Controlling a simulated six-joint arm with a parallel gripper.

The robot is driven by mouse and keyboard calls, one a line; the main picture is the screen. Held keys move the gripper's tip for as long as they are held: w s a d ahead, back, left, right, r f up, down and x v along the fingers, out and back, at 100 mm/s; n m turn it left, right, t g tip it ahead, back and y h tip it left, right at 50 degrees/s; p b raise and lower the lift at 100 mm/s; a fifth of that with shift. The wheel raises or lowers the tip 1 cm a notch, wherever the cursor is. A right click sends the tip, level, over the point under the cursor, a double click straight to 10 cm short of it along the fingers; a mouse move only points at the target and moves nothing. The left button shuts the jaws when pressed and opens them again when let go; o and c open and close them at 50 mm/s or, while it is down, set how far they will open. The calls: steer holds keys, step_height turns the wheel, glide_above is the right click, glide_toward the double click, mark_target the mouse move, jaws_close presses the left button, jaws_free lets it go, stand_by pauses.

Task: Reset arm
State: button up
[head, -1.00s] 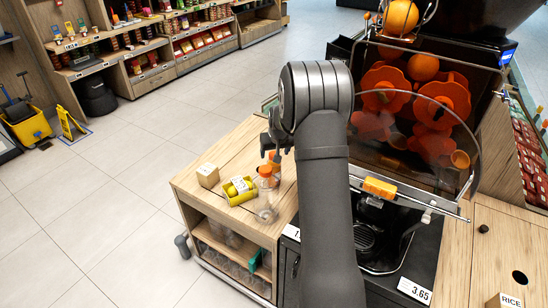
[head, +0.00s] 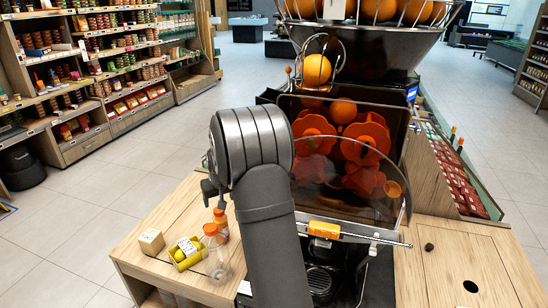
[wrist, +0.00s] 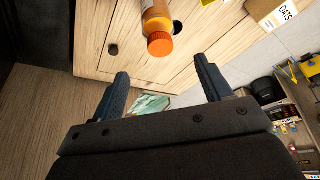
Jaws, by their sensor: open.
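My gripper (wrist: 162,92) shows in the wrist view with its two dark fingers spread wide and nothing between them. In the head view my own arm covers most of the gripper, near the bottles. An orange-capped bottle with orange content (wrist: 157,25) lies ahead of the fingers in the wrist view, apart from them. In the head view a clear orange-capped bottle (head: 215,258) stands on the wooden counter (head: 150,268), with the orange-filled bottle (head: 221,226) just behind it. The juicer (head: 345,150) stands to the right of my arm.
The juicer's clear cover (head: 385,190) and metal bar (head: 375,238) are close to my arm. Stocked shelves (head: 95,60) line the back left, beyond open floor.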

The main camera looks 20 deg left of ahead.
mark_target(219, 212)
steer(key=x, duration=1.1)
steer(key=shift+f, duration=0.15)
steer(key=shift+w+a, duration=0.1)
steer(key=shift+r, duration=1.35)
